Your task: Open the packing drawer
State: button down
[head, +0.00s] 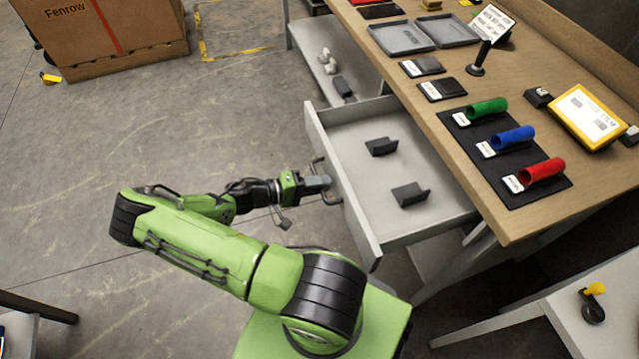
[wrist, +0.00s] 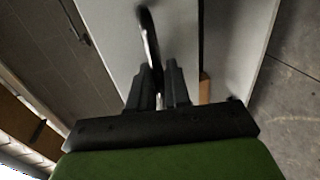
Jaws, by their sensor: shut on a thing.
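The packing drawer (head: 350,226) is pulled well out from under the wooden workbench (head: 480,205). Its light grey inside shows, with two dark bracket-like holders (head: 410,194) standing on its floor. My gripper (head: 328,187) is at the drawer's front, shut on the drawer handle (head: 318,167), a bent metal bar. In the wrist view the gripper's dark fingers (wrist: 160,92) close around the handle bar (wrist: 150,35), with the drawer's pale front beside it.
Green, blue and red tubes (head: 512,139) lie on a black mat on the bench. Grey trays (head: 400,38) and a yellow-framed tablet (head: 587,115) are also there. A cardboard box (head: 110,35) stands at the back left. The floor (head: 150,130) left of the drawer is clear.

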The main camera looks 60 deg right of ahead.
dwell(0.3)
jog(key=c, duration=1.3)
grip_release()
jog(key=shift+c, duration=0.2)
jog(key=p+v, duration=0.1)
jog(key=v, duration=1.4)
jog(key=shift+w+a, duration=0.25)
jog(key=shift+w, duration=0.05)
